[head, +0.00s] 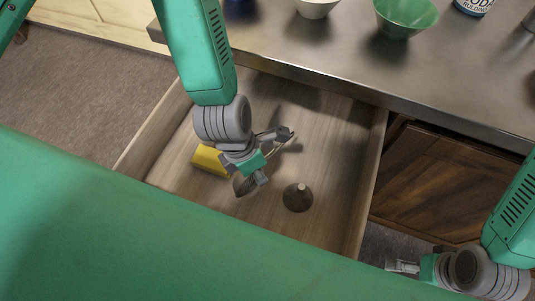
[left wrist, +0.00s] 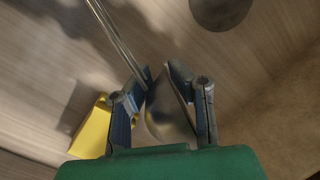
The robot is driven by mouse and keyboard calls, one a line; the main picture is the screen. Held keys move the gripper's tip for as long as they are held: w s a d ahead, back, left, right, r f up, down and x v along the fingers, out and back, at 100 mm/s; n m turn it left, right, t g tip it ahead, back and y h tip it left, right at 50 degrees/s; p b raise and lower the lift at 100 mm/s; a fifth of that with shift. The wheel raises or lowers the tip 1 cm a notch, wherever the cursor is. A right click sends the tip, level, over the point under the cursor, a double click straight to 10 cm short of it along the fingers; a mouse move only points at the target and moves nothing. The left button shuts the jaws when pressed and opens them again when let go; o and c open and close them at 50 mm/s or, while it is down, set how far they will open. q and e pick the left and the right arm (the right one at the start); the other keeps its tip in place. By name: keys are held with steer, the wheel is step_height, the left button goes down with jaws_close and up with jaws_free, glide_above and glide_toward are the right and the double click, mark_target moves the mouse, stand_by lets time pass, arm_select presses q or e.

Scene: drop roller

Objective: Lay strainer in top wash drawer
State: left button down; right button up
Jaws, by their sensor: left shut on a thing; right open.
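The strainer (left wrist: 170,122) has a grey rounded bowl and a long thin metal handle. In the left wrist view its bowl sits between the fingers of my left gripper (left wrist: 160,82), which is shut on it. In the head view my left gripper (head: 275,157) hangs inside the open wooden drawer (head: 371,185), and the strainer (head: 243,185) shows partly below it. The gripper hides much of the strainer. I cannot tell whether the strainer touches the drawer floor. My right gripper (head: 402,266) is open and empty, outside the drawer at the lower right.
In the drawer lie a yellow block-like thing (head: 209,160) and a dark round thing with a knob (head: 297,197). The metal counter (head: 340,65) overhangs the drawer's back; a green bowl (head: 405,17) and a white bowl (head: 316,7) stand on it. The drawer's right part is clear.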

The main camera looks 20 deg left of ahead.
mark_target(269, 161)
arm_select(q)
steer(key=shift+w+a, duration=0.25)
steer(key=shift+w, duration=0.55)
steer(key=w, duration=0.2)
steer(key=w+b, duration=0.1)
steer(key=w, duration=0.1)
steer(key=shift+d+f, duration=0.3)
steer(key=shift+f, duration=0.05)
steer(key=shift+d+f, duration=0.1)
steer(key=shift+f, duration=0.1)
steer(key=shift+a, duration=0.2)
steer(key=c, duration=1.4)
jaws_free()
steer(key=shift+f, duration=0.1)
steer(key=shift+c, duration=0.2)
steer(key=shift+d, duration=0.1)
